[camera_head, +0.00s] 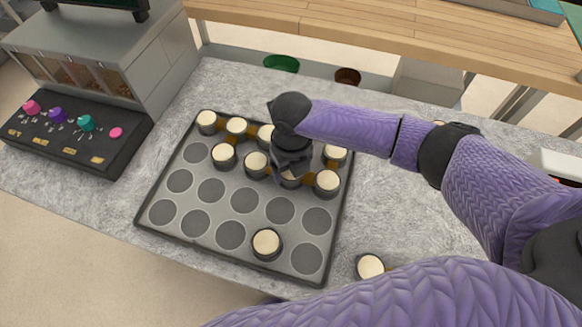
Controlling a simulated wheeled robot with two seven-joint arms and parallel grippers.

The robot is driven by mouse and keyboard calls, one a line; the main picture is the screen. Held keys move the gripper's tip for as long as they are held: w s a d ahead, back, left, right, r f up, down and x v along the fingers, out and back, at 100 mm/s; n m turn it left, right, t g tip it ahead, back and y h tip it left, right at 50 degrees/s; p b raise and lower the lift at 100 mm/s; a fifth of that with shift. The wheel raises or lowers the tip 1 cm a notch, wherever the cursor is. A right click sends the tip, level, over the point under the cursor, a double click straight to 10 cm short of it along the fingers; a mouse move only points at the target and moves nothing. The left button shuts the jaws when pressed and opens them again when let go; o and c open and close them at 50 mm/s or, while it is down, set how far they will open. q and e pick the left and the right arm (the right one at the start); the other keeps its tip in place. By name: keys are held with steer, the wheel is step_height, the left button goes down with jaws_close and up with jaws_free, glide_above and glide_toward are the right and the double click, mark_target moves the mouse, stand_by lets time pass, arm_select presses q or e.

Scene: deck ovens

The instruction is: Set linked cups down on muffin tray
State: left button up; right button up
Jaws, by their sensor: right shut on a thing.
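The muffin tray (212,212) is a dark tray with rows of round wells, lying on the grey counter. Dark cups with cream tops, joined by orange-brown links, sit in its far rows, among them a cup (224,156) and a cup (327,183). A cup (266,243) sits in the front row. My right gripper (288,176) points down over the far part of the tray, shut on a cup (290,181) that it mostly hides. I cannot tell whether that cup touches its well. My left gripper is not in view.
A cup (370,267) with a link stands on the counter right of the tray. A control panel (75,125) with coloured knobs is at the left. A wooden bench (400,35) runs behind. Several wells in the near rows are empty.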

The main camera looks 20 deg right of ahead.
steer(key=o, duration=1.3)
steer(key=shift+o, duration=0.2)
step_height(320, 180, up, 12)
steer(key=p, duration=0.4)
steer(key=shift+r, duration=0.1)
